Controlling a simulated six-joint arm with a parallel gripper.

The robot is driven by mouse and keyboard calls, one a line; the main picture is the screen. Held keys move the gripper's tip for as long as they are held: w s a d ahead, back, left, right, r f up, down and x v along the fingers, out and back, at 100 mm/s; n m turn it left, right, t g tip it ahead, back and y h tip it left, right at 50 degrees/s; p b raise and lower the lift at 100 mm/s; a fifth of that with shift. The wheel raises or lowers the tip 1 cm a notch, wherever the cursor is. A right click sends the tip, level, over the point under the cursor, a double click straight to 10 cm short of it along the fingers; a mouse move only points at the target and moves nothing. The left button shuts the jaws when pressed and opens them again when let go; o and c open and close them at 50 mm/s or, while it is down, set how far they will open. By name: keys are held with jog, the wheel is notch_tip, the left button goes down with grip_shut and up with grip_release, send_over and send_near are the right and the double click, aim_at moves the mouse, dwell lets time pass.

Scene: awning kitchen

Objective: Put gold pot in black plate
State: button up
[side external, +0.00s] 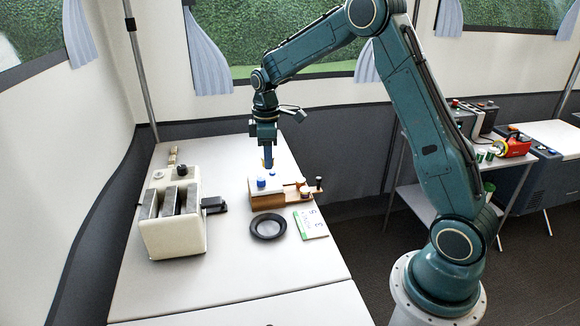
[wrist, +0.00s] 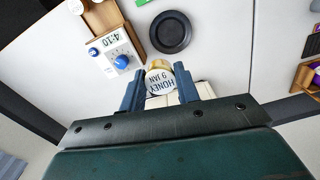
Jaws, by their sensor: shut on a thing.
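The gold pot (wrist: 152,66) has a white label reading HONEY 9 JAN and sits between my two blue fingers in the wrist view. My gripper (wrist: 161,90) is shut on it. In the side view my gripper (side external: 268,162) points down above the back of the table, behind and above the white timer box; the pot is mostly hidden there by the fingers. The black plate (side external: 253,229) lies flat on the table in front of the timer box, apart from my gripper. The plate also shows in the wrist view (wrist: 170,32), ahead of the pot.
A white timer box (side external: 262,185) with a blue knob and a wooden stand (side external: 270,201) lies between gripper and plate. A cream toaster (side external: 172,235) stands at left. A green-white card (side external: 311,222) lies right of the plate. The front table is clear.

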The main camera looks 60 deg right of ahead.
jog(key=shift+s+a, duration=0.5)
jog(key=shift+a, duration=0.85)
send_over(269, 228)
notch_tip(269, 228, down, 16)
jog(key=shift+r, duration=0.1)
jog(key=shift+f, duration=2.2)
jog(key=shift+f, duration=0.1)
jog(key=o, duration=0.7)
